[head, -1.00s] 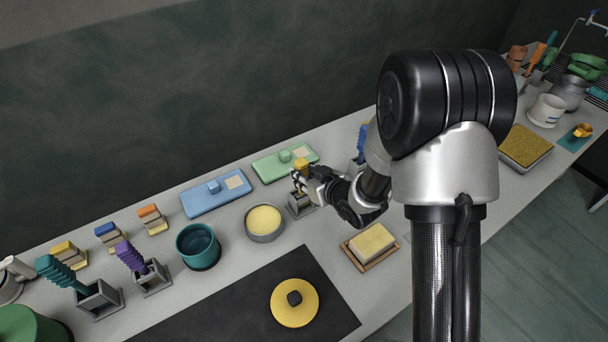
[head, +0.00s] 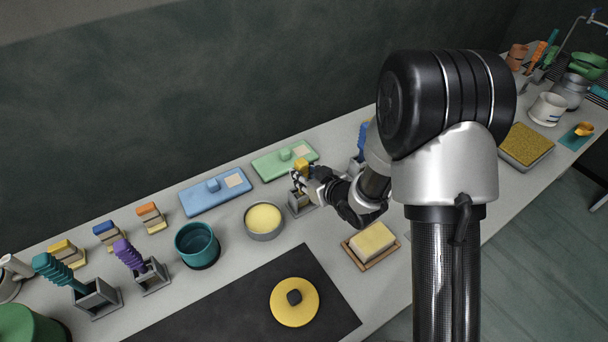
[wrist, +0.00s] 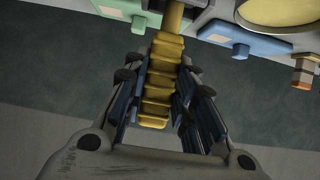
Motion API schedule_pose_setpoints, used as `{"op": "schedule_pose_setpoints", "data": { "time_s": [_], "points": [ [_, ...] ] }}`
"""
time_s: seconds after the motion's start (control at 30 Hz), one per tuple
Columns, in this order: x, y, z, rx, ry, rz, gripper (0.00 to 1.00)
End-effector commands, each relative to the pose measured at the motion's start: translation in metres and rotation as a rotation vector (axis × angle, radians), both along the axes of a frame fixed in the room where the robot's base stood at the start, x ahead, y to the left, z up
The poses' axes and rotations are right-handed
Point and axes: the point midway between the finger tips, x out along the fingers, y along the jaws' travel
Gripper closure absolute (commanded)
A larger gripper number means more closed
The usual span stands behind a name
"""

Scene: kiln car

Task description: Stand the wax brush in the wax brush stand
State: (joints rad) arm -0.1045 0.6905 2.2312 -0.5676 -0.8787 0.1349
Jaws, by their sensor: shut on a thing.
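The wax brush, with a ribbed yellow handle, shows in the head view (head: 302,165) and fills the middle of the wrist view (wrist: 160,80). My gripper (head: 303,178) is shut on this handle, with a finger on each side in the wrist view (wrist: 158,95). The grey wax brush stand (head: 300,205) is directly below my gripper in the head view. The brush looks roughly upright over or in it. Its lower end is hidden, so I cannot tell how deep it sits.
A bowl of yellow wax (head: 263,219) is just left of the stand. Green (head: 270,166) and blue (head: 205,198) lidded trays lie behind. A sponge on a wooden tray (head: 372,240) is at front right. Purple (head: 128,255) and teal (head: 58,270) brushes stand in holders at left.

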Motion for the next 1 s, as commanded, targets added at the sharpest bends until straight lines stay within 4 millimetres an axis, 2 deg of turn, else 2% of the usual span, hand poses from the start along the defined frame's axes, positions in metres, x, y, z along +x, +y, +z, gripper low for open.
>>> {"op": "schedule_pose_setpoints", "data": {
  "time_s": [0.4, 0.43, 0.77, 1.0],
  "points": [
    [0.0002, 0.0000, -0.0021, 0.001, -0.001, 0.000, 1.00],
    [0.0003, 0.0001, -0.0020, 0.001, -0.001, 0.000, 0.73],
    [0.0002, 0.0000, -0.0022, 0.000, 0.000, 0.000, 0.52],
    [-0.0003, 0.0000, -0.0027, -0.001, 0.001, 0.000, 0.52]
  ]
}}
